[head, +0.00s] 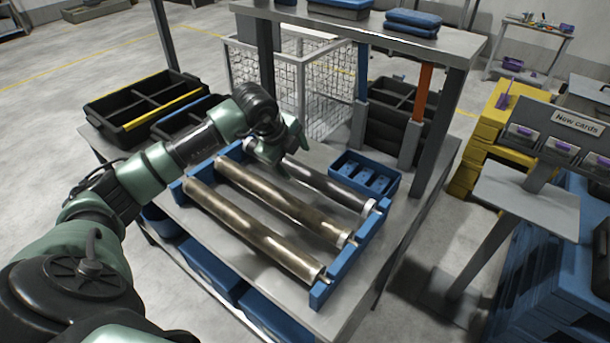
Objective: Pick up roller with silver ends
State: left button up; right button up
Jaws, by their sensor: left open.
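Three rollers lie side by side in a blue rack (345,262) on a grey table. The farthest roller (330,186) is grey with pale silver-looking ends, and its far-left part is partly hidden behind my left gripper. The middle roller (275,200) and the nearest roller (250,230) are brownish, with small bright metal ends. My left gripper (285,150) is open and hangs over the left part of the farthest roller. I cannot tell if its fingers touch that roller. My right gripper is not in view.
A small blue bin (365,175) stands right of the rack. Table posts and an upper shelf (400,40) rise behind the rollers. Black crates (150,105) stand at the left, and a wire cage (315,80) is behind. A card stand (550,130) is at right.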

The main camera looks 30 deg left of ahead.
aim_at(302, 170)
pick_arm(q)
jog(key=shift+b+x, duration=0.3)
jog(key=shift+x, duration=0.65)
jog(key=f, duration=0.1)
jog(key=f+b, duration=0.1)
jog(key=w+d+f+b, duration=0.1)
jog(key=shift+f, duration=0.3)
jog(key=shift+w+f+b, duration=0.2)
jog(key=shift+f+b, duration=0.1)
jog(key=shift+f, duration=0.05)
jog(key=shift+w, duration=0.1)
jog(key=shift+r, duration=0.1)
grip_shut()
jog(key=shift+r, duration=0.1)
